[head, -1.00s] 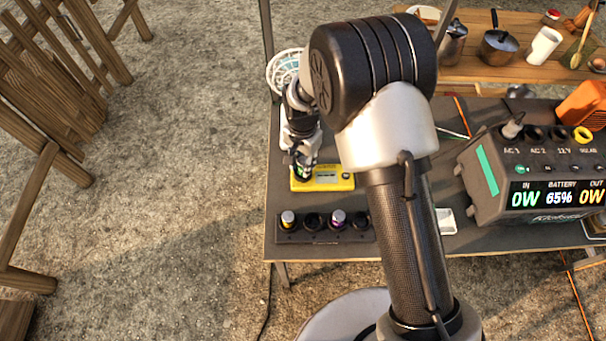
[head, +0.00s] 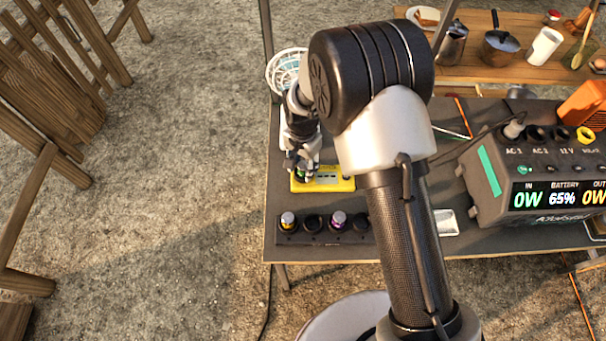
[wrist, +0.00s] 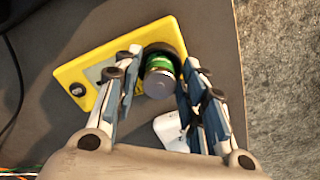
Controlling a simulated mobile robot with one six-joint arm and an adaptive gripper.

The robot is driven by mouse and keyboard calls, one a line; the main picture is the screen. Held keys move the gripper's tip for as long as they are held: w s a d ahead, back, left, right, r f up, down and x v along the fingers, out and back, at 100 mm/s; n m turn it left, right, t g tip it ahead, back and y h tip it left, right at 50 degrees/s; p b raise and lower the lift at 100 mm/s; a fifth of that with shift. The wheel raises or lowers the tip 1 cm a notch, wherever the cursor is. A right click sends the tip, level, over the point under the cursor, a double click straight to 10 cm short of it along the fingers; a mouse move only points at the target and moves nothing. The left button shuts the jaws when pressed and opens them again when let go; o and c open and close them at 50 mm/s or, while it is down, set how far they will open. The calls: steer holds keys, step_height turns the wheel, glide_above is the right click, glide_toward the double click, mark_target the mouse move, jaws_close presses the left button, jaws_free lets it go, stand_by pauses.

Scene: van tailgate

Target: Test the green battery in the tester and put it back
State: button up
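The green battery (wrist: 160,72) stands in the round black socket of the yellow tester (wrist: 85,66), seen from above in the wrist view. My gripper (wrist: 163,58) is open, with one finger on each side of the battery and a gap showing on both sides. In the head view my gripper (head: 302,172) is over the left end of the tester (head: 337,185) and mostly hides the battery. The black battery holder (head: 325,236) lies in front of the tester. It carries a yellow-banded battery (head: 288,220) and a purple-banded battery (head: 338,218); its other sockets look dark.
A power station (head: 530,180) reading 65% stands on the right of the grey table. A small white tray (head: 446,222) lies between it and my arm. A white object (wrist: 172,130) is close beside the tester. A wooden table (head: 490,65) with cookware is behind.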

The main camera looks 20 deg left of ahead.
steer(key=shift+o, duration=1)
step_height(320, 180, up, 12)
steer(key=shift+d+r, duration=0.1)
